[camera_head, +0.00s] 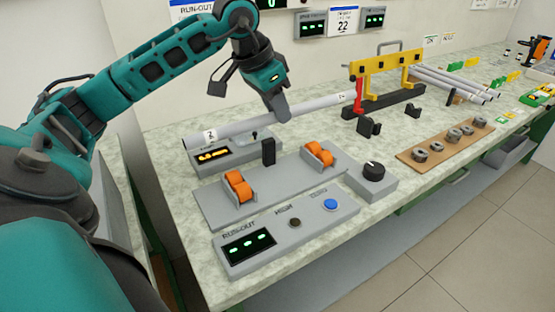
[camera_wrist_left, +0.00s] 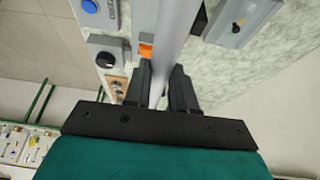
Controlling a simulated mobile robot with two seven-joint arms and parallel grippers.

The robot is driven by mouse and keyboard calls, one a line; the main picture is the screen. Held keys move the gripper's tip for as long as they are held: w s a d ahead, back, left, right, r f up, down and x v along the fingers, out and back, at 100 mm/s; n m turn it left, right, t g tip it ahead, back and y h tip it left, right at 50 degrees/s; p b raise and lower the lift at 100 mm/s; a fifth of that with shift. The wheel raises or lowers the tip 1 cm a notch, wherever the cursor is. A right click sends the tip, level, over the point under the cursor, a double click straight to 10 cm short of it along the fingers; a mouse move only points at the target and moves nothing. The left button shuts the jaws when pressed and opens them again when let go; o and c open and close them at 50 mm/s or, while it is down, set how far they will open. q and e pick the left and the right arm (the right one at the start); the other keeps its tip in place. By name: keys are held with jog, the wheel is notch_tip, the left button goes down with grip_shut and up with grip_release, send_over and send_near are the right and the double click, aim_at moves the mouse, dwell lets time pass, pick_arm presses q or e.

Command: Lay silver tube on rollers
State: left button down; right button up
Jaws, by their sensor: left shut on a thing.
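The silver tube (camera_head: 232,124) is a long pale rod with a small label near its left end. The tube slants above the bench, behind the roller stand (camera_head: 275,187) in the head view. The stand bears two orange rollers, a left one (camera_head: 238,187) and a right one (camera_head: 318,153), with no tube on them. In the left wrist view the tube (camera_wrist_left: 178,35) passes between the dark fingers of my left gripper (camera_wrist_left: 160,82); a bit of orange roller (camera_wrist_left: 145,50) shows beside it. My right gripper is out of view.
A run-out panel (camera_head: 286,235) stands in front of the rollers and a knob box (camera_head: 372,178) to their right. A grey box with an amber display (camera_head: 212,154) is behind. A yellow rack (camera_head: 385,70) and several more tubes (camera_head: 452,85) lie right, near a brown board (camera_head: 445,145).

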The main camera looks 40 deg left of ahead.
pick_arm(q)
notch_tip(320, 180, down, 12)
jog(key=shift+r+b, duration=0.15)
jog(key=shift+b, duration=0.6)
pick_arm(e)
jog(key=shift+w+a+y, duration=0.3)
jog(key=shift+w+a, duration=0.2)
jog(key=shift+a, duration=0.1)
pick_arm(q)
jog(key=c, duration=0.9)
grip_release()
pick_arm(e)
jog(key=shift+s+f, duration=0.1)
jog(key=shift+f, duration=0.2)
